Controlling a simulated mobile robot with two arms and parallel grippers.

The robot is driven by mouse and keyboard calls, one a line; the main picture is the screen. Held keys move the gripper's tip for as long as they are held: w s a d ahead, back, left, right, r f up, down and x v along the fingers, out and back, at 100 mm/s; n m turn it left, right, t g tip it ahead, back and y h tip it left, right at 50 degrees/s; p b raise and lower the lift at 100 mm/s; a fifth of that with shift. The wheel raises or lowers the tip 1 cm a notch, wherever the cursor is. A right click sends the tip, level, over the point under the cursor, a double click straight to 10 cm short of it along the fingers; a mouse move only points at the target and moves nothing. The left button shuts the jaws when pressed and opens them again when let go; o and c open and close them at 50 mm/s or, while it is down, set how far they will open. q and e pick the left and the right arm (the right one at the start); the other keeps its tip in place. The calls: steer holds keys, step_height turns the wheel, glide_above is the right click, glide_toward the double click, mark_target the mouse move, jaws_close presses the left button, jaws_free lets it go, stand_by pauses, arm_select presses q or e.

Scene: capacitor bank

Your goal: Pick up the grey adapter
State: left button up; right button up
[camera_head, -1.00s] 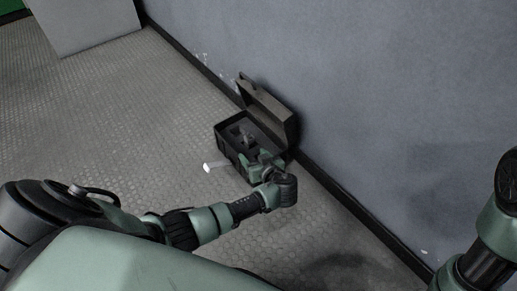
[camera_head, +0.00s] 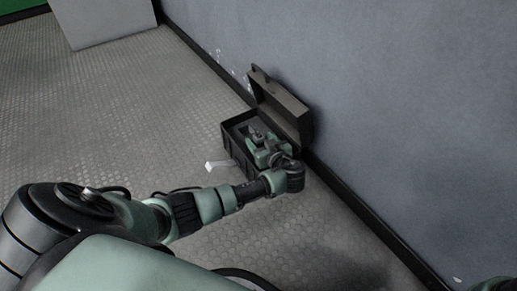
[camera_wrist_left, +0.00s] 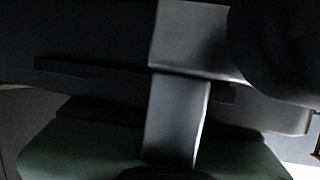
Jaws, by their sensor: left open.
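An open dark case (camera_head: 235,155) stands on the floor against the wall, its lid (camera_head: 284,108) tilted back. My left gripper (camera_head: 256,136) is open and reaches in over the case from the right front. I cannot make out the grey adapter in the head view; the gripper and wrist cover much of the case's inside. In the left wrist view, a smooth grey block-like piece (camera_wrist_left: 178,118) shows very close up against dark surfaces. It may be the grey adapter, but I cannot tell. My right gripper is not in view.
A small white piece (camera_head: 218,164) shows at the near left side of the case. The wall (camera_head: 390,110) with its dark skirting is close behind the case. The textured floor (camera_head: 120,110) to the left is clear. A pale panel (camera_head: 103,22) stands at the back left.

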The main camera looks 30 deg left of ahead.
arm_select(q)
steer(key=shift+w+a+f, duration=0.15)
steer(key=shift+w+a, duration=0.1)
steer(key=shift+a, duration=0.1)
jaws_close()
